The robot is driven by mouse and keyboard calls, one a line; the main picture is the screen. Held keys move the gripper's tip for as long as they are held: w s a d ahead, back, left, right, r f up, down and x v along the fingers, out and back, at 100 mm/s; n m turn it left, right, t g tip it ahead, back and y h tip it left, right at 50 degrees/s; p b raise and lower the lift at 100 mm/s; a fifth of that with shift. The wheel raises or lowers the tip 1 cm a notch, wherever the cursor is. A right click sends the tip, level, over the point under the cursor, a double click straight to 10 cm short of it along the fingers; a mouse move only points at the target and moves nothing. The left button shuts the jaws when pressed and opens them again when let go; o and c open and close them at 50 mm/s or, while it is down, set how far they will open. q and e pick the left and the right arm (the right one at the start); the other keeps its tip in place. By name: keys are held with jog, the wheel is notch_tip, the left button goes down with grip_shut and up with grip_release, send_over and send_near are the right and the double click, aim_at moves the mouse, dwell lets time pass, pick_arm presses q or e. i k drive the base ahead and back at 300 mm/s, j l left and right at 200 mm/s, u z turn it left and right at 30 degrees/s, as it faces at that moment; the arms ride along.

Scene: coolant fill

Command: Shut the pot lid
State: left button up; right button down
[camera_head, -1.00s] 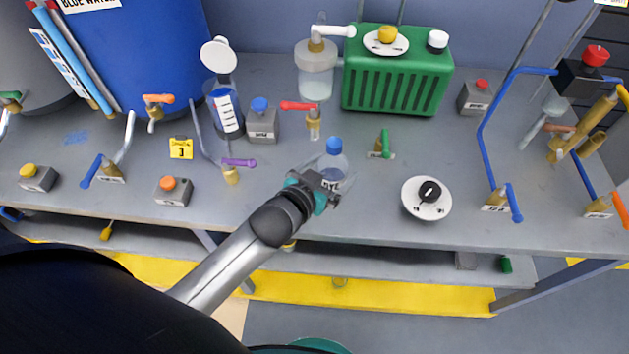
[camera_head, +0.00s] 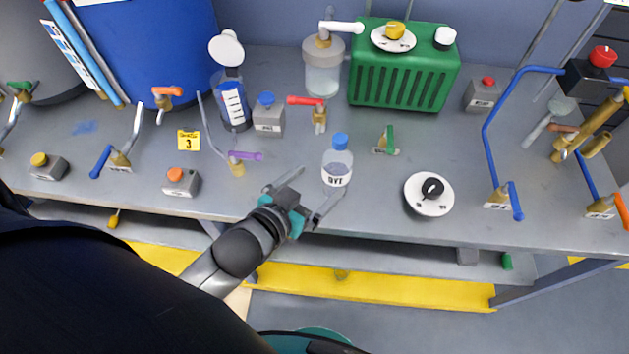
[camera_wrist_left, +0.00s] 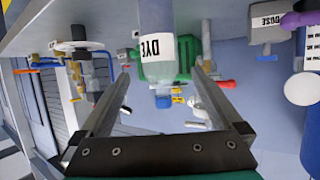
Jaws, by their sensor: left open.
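The pot (camera_head: 234,105) is a clear cylinder with a blue-marked scale, standing at the back left of the bench. Its round white lid (camera_head: 226,47) stands open, tipped up above the rim. In the left wrist view, a white disc that looks like the lid (camera_wrist_left: 302,88) shows at the right edge. My left gripper (camera_head: 320,182) is open and empty, low over the bench's front part, in front of and to the right of the pot. A DYE bottle (camera_head: 337,165) with a blue cap stands just beyond its fingertips; it also shows between the fingers in the left wrist view (camera_wrist_left: 157,45).
A grey box with a blue button (camera_head: 268,118) and a red-handled valve (camera_head: 318,115) stand right of the pot. A purple-handled valve (camera_head: 238,163) stands in front of it. A green tank (camera_head: 404,80) is behind. Bare bench lies around the white dial (camera_head: 428,205).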

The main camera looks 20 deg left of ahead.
aim_at(225, 48)
jog(key=u, duration=1.35)
